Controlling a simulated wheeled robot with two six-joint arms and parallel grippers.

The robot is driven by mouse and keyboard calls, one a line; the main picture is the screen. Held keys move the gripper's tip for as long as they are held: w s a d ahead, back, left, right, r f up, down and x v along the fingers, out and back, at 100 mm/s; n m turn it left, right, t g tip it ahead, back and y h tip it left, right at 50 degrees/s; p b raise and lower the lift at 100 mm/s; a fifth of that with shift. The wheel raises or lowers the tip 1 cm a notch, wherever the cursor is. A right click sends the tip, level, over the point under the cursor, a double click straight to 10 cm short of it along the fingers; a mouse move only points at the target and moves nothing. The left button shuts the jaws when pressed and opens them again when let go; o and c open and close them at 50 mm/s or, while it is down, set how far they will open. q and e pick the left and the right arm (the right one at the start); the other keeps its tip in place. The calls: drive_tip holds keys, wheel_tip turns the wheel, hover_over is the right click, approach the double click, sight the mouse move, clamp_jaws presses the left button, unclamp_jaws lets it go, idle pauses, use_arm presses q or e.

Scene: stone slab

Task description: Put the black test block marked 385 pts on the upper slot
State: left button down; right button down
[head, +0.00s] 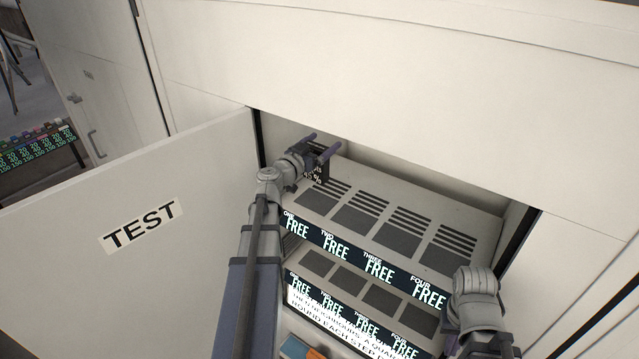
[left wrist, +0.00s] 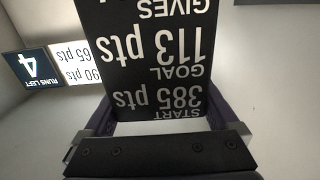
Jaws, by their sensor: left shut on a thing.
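The black test block (head: 321,172) is held in my left gripper (head: 322,152), inside the open compartment above the back left of the upper shelf (head: 440,207). In the left wrist view, the block (left wrist: 150,60) shows upside-down white text, with 385 pts under START and 113 pts under GOAL. My left gripper (left wrist: 155,125) is shut on it. The upper shelf has dark slot pads, with labels ONE to FOUR all reading FREE. The slot ONE pad (head: 316,205) is closest to the block. I cannot tell whether the block touches the shelf. My right gripper's fingers are not visible.
An open door marked TEST (head: 140,225) stands at the left. A lower shelf (head: 375,297), also labelled FREE, lies beneath. My right arm shows at the lower right. Small lit signs (left wrist: 35,68) show at the left wrist view's edge. A display rack (head: 40,150) stands far left.

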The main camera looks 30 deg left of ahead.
use_arm(q)
wheel_tip(320, 180, down, 5)
drive_tip(key=b, duration=0.4)
drive_tip(key=shift+f, duration=0.2)
drive_tip(key=shift+b, duration=0.35)
wheel_tip(320, 180, down, 4)
drive_tip(key=b, duration=0.3)
drive_tip(key=shift+r, duration=0.15)
drive_tip(key=shift+b, duration=0.4)
drive_tip(key=shift+c, duration=0.2)
unclamp_jaws()
drive_tip(key=shift+o, duration=0.2)
